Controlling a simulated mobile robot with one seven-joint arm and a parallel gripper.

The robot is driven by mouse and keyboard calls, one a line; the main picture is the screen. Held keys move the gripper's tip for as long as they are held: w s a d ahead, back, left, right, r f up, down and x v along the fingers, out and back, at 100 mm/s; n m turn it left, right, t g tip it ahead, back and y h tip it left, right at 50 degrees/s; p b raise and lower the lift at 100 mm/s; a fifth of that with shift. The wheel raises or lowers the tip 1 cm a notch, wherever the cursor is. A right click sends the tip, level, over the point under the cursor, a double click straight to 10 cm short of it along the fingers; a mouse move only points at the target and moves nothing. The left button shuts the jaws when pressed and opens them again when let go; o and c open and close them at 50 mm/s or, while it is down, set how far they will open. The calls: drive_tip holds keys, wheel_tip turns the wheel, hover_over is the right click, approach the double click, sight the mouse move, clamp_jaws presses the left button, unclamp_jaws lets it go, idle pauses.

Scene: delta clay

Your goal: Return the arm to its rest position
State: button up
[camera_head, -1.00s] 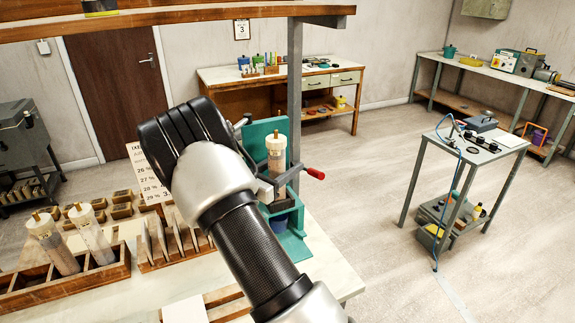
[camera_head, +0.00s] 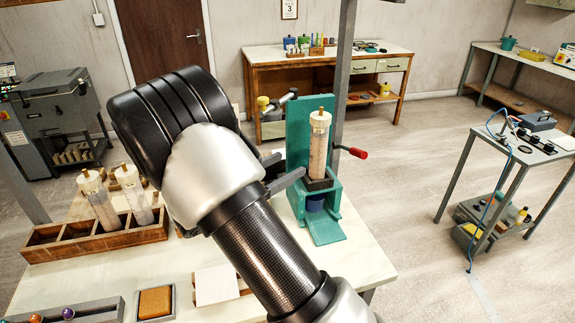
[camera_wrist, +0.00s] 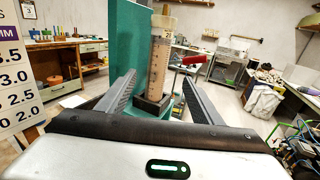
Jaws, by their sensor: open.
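My gripper (camera_wrist: 158,98) is open in the wrist view, with one finger on each side of the picture and nothing held between them. Beyond the fingertips a clear cylinder with a pale cap and brown contents (camera_wrist: 159,62) stands upright in a green stand. In the head view the same cylinder (camera_head: 318,150) stands on the dark seat of the green stand (camera_head: 298,125). My arm crosses the middle of the head view and hides most of my gripper; a grey finger shows just left of the stand.
A wooden rack (camera_head: 60,243) with two capped cylinders stands on the table at left. A red-handled lever (camera_head: 357,152) sticks out right of the stand. A grey post (camera_head: 345,70) rises behind it. A grey cart (camera_head: 520,148) stands at right, with open floor between.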

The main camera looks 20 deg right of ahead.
drive_tip(key=s+d+r+m+g+y, duration=0.35)
drive_tip(key=s+m, duration=0.25)
drive_tip(key=s, duration=0.2)
drive_tip(key=s+d+r+m+g+y, duration=0.2)
drive_tip(key=s+d+m+g+y, duration=0.15)
drive_tip(key=s+m, duration=0.4)
drive_tip(key=s+a+r+m+t+y+p, duration=0.1)
drive_tip(key=s+a+r+m+t+y, duration=0.3)
drive_tip(key=s+a+m+y, duration=0.5)
drive_tip(key=s+a+r, duration=0.1)
drive_tip(key=s+r, duration=0.1)
drive_tip(key=s, duration=0.1)
drive_tip(key=shift+s+a+r+m+t+p, duration=0.15)
drive_tip(key=shift+m+t+p, duration=0.15)
drive_tip(key=shift+m+t, duration=0.1)
